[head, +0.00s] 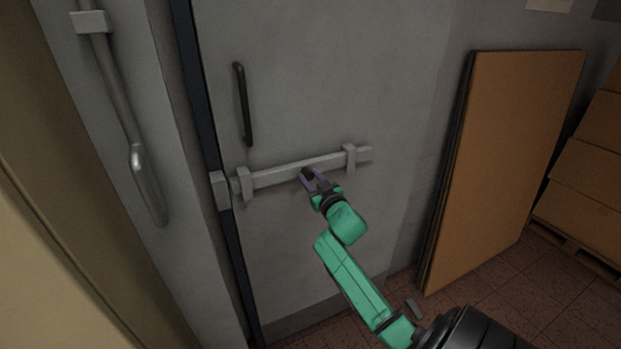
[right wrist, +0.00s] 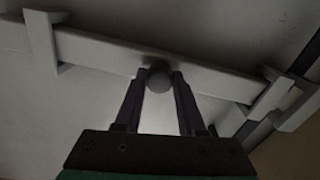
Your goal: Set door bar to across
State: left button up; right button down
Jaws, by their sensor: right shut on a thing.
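The door bar (head: 290,172) is a pale grey bar lying nearly level across the lower half of the grey door (head: 300,100). It runs through two brackets (head: 245,183) on the door. Its left end is close to a keeper block (head: 220,190) on the frame; I cannot tell whether it enters it. In the right wrist view the bar (right wrist: 105,55) slants across the top, with a round knob (right wrist: 159,79) near its middle. My right gripper (head: 309,180) is shut on this knob, one finger on each side. My left gripper is out of view.
A dark door handle (head: 243,104) stands above the bar. A brown panel (head: 510,150) leans at right, beside stacked boxes (head: 590,180). A small dark piece (head: 413,308) shows near the floor.

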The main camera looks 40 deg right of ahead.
aim_at(279, 178)
jog(key=a, duration=0.2)
jog(key=w+a, duration=0.1)
jog(key=a, duration=0.2)
jog(key=w+a+b, duration=0.1)
jog(key=a, duration=0.1)
jog(key=shift+w+a, duration=0.2)
jog(key=shift+a, duration=0.1)
jog(key=shift+d, duration=0.15)
jog(key=c, duration=0.6)
grip_release()
jog(key=shift+o, duration=0.5)
jog(key=shift+a, duration=0.3)
jog(key=shift+d, duration=0.1)
